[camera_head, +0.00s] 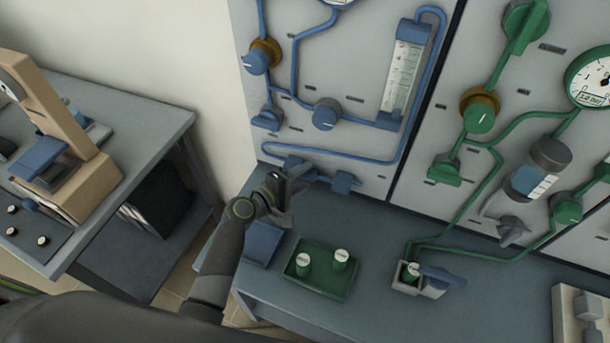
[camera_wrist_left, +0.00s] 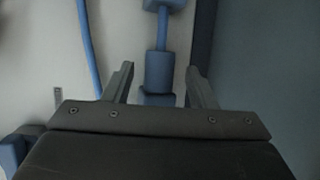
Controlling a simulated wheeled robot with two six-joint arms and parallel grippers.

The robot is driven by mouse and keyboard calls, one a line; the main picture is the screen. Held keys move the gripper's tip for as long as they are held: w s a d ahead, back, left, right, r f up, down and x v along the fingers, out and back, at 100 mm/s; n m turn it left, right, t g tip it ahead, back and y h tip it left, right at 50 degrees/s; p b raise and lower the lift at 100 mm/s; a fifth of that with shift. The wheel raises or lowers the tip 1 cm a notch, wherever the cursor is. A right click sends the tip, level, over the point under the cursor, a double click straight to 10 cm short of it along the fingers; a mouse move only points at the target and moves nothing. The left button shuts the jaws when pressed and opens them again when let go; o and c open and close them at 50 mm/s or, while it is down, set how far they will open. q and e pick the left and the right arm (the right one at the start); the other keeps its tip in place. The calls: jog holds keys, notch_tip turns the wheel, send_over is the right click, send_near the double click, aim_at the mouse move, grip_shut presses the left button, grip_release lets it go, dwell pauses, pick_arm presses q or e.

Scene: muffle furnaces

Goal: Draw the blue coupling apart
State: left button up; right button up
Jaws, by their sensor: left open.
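The blue coupling (camera_head: 318,177) is on the lower part of the blue panel, just above the bench, partly hidden behind my left gripper. In the left wrist view, a blue cylinder (camera_wrist_left: 159,72) on a thin blue rod shows between the fingers, with a blue block (camera_wrist_left: 163,4) at the rod's far end. My left gripper (camera_head: 286,185) is open in front of the panel; in the wrist view its fingers (camera_wrist_left: 160,80) lie on either side of the cylinder. I cannot tell whether they touch it. My right gripper is not in view.
Blue pipes, knobs (camera_head: 327,114) and a flow tube (camera_head: 402,79) stand out from the panel above. On the bench are a green tray (camera_head: 322,288) with two small containers, a blue tray (camera_head: 262,243) and a grey holder (camera_head: 408,285). A side table (camera_head: 150,120) stands left.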

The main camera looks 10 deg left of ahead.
pick_arm(q)
jog(key=shift+w+d+f, duration=0.15)
jog(key=shift+w+d, duration=0.2)
jog(key=shift+w, duration=0.2)
jog(key=shift+c, duration=0.3)
